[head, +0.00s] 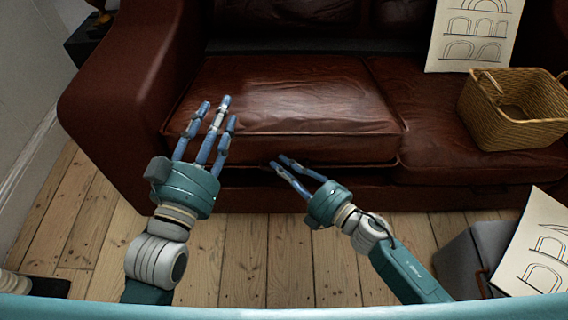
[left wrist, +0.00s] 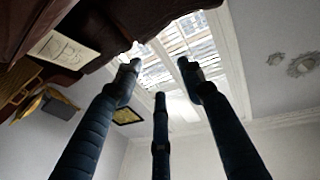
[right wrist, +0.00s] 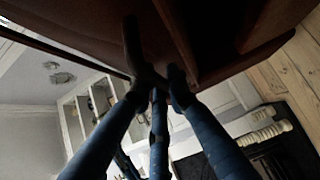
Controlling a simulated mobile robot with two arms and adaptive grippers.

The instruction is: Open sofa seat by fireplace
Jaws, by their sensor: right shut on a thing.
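The dark red leather sofa (head: 440,120) fills the upper part of the head view. Its left seat (head: 295,95) sits a little raised at the front, with a dark gap below its front edge. My right gripper (head: 283,167) is at that front edge, its fingers close together on the seat's edge. In the right wrist view the seat's dark red underside (right wrist: 90,35) lies over the fingertips. My left gripper (head: 213,112) is open and empty, fingers spread, in front of the seat's left part. In the left wrist view its fingers (left wrist: 160,80) are apart with nothing between them.
A wicker basket (head: 515,105) stands on the right seat, with a drawing sheet (head: 473,35) behind it. A grey box (head: 470,255) and another sheet (head: 540,250) are at the lower right. Bare floorboards (head: 245,260) lie in front of the sofa.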

